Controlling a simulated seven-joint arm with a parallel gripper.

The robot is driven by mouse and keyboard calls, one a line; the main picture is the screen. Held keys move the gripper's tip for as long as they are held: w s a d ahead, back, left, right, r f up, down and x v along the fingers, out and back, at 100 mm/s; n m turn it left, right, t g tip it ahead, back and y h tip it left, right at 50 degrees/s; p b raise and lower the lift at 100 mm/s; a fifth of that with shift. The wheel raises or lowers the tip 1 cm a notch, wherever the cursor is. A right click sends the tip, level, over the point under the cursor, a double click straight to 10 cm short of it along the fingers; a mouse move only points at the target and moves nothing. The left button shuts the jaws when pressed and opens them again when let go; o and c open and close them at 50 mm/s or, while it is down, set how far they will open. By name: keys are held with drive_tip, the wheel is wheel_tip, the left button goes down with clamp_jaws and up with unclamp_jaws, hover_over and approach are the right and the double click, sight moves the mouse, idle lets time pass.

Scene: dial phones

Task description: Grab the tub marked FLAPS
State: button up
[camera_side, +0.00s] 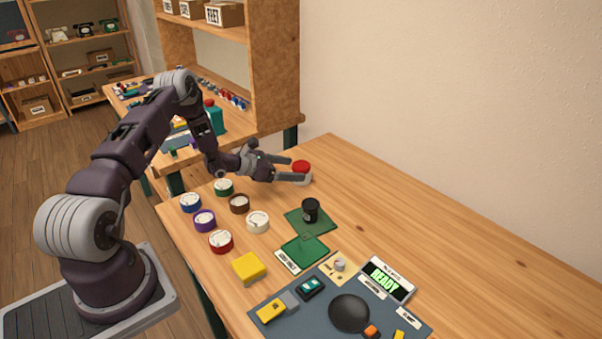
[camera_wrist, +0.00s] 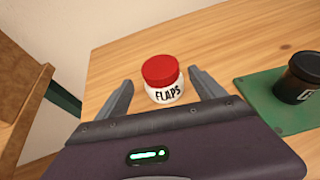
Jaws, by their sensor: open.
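The tub marked FLAPS (camera_wrist: 163,84) is a white jar with a red lid, standing upright on the wooden table in the wrist view. In the side view the tub (camera_side: 302,172) stands at the far end of the table, near the wall. My gripper (camera_wrist: 160,88) is open, with one finger on each side of the tub. A gap shows between each finger and the tub. In the side view my gripper (camera_side: 295,170) reaches toward the tub from the left, and a finger hides part of its lower body.
A black tub (camera_side: 310,210) stands on a green mat (camera_side: 326,224). Several round colored-rim tins, including a red one (camera_side: 221,241), stand left of it. A yellow block (camera_side: 249,268) and a dark work mat (camera_side: 300,323) lie nearer. A wooden shelf (camera_side: 275,70) rises behind. The right table side is clear.

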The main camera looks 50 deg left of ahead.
sight(308, 169)
drive_tip(key=x, duration=0.6)
drive_tip(key=shift+w+d, duration=0.3)
drive_tip(key=shift+w, duration=0.1)
drive_tip(key=shift+r, duration=0.1)
drive_tip(key=shift+c, duration=0.5)
drive_tip(key=c, duration=1.4)
